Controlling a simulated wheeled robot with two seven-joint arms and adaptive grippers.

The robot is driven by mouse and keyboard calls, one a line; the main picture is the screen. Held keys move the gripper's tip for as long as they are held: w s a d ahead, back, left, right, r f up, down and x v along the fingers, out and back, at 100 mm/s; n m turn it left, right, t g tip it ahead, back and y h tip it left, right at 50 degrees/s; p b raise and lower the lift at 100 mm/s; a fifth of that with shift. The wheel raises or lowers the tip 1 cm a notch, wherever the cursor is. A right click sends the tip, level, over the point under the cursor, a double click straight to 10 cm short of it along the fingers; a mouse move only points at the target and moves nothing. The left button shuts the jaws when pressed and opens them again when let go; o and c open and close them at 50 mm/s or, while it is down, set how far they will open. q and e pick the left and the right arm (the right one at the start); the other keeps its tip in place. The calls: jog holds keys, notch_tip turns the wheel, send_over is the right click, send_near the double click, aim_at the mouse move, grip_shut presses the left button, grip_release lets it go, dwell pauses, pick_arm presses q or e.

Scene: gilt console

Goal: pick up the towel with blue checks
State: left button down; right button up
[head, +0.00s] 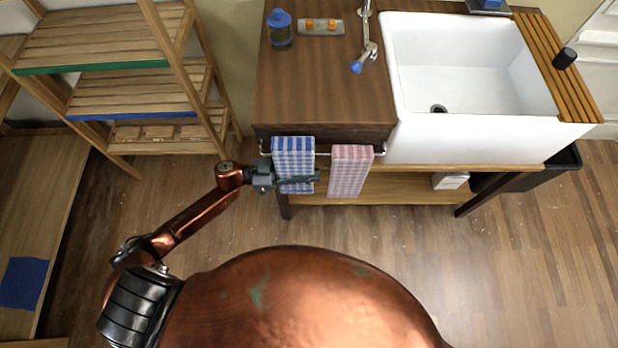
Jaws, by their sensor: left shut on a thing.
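The towel with blue checks (294,157) hangs over a metal rail on the front of the wooden console, at the rail's left part. My left gripper (304,180) reaches in from the left and is shut on the towel's lower part. The fingers cover a strip of the cloth. The towel still lies over the rail. A towel with red checks (351,170) hangs on the same rail, a little to the right. My right gripper is not in view.
A white sink (470,138) is to the right. Wooden shelves (115,54) stand at the left. The floor (500,260) at the lower right is clear.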

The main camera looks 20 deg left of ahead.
pick_arm(q)
jog(key=r+p+v, duration=0.2)
jog(key=r+v, duration=0.1)
jog(key=v, duration=1.5)
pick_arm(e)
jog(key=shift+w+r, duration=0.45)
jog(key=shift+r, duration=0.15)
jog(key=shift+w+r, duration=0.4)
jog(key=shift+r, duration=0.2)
